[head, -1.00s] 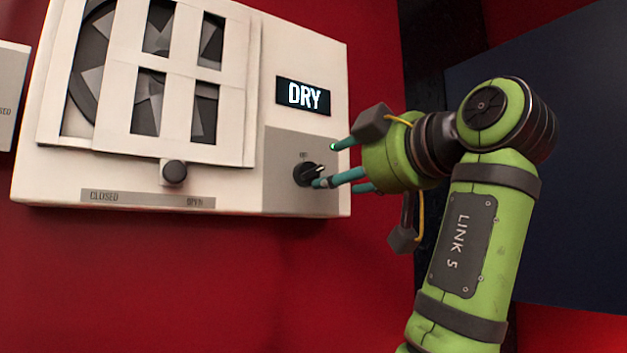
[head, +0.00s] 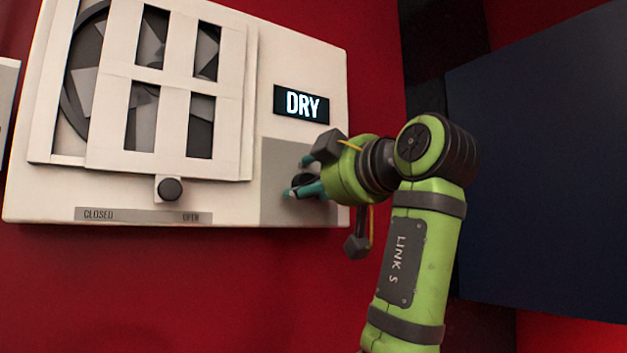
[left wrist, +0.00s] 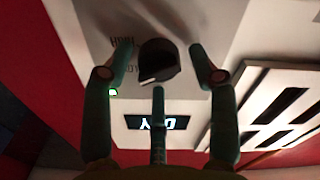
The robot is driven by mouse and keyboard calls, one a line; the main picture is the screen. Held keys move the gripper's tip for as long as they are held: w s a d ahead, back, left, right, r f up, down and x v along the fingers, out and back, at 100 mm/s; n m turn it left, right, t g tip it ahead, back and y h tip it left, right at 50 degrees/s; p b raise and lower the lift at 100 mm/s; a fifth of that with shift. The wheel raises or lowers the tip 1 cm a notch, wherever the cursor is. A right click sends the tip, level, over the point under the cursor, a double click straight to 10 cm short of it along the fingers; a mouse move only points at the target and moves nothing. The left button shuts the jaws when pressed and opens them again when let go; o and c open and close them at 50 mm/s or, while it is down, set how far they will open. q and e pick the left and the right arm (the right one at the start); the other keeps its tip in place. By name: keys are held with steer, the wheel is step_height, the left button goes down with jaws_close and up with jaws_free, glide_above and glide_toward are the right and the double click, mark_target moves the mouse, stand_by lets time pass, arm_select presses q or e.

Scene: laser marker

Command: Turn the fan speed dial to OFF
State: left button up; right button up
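The fan speed dial is a black round knob (left wrist: 158,62) with a pale pointer mark on a grey panel (head: 285,155). In the head view the dial (head: 303,180) is mostly hidden behind my fingers. My left gripper (head: 298,178) is at the panel with its teal fingers spread. In the left wrist view one finger stands on each side of the dial, with gaps to it, and a third finger points at it from below. The fingers are open around the dial, not closed on it. My right gripper is not in view.
A display (head: 301,104) above the dial reads DRY. Left of it is a fan behind a white sliding grille (head: 170,100) with a dark knob (head: 170,189) and a CLOSED/OPEN strip (head: 143,216). A dark blue panel (head: 545,160) stands at the right.

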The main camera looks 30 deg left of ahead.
arm_select(q)
steer(key=c, duration=0.7)
steer(key=shift+r, duration=0.1)
steer(key=shift+n, duration=0.5)
steer(key=n, duration=0.5)
steer(key=shift+s, duration=0.1)
steer(key=n, duration=0.4)
steer(key=shift+c, duration=0.2)
steer(key=shift+n, duration=0.9)
steer(key=shift+f+n, duration=0.25)
steer(key=shift+n, duration=0.05)
